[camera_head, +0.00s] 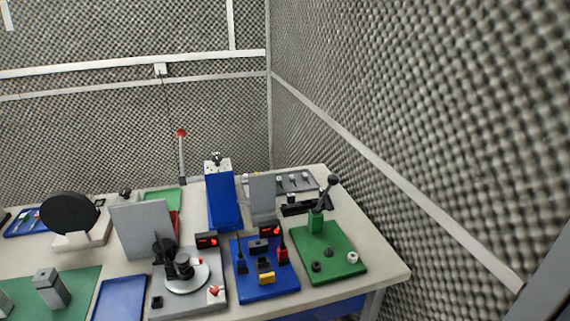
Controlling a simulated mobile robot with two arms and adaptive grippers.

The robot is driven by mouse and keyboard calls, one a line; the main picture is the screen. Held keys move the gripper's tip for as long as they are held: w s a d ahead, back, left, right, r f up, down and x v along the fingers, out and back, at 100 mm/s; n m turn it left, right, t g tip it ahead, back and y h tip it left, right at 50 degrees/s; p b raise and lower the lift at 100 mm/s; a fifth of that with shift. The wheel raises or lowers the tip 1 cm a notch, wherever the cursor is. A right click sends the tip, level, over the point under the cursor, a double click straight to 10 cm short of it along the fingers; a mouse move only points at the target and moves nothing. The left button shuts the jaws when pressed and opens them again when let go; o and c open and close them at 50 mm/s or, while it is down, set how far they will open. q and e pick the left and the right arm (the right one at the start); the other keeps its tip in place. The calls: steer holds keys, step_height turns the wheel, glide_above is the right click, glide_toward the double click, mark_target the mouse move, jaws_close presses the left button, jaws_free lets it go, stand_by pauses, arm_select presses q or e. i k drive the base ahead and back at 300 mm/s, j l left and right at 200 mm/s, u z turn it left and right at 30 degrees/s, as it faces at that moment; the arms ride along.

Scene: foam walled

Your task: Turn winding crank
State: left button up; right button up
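Neither of my grippers shows in the head view. No part is clearly marked as the winding crank. A grey box (205,295) on the table carries a round light plate (196,279) with a dark knobbed, crank-like part (168,256) on it. A green base (337,262) at the right end carries a green post (316,222) with a tilted black lever (326,194) ending in a ball knob. I cannot tell from this view which of these is the crank. Nothing touches either of them.
The light table (388,269) is crowded. A blue panel (273,287) with switches lies between the two devices. A tall blue box (222,204), upright grey plate (137,231) and black disc (70,219) stand behind and left. Foam walls (420,120) enclose the right and back.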

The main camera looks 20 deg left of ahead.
mark_target(191, 273)
steer(key=u, duration=1.25)
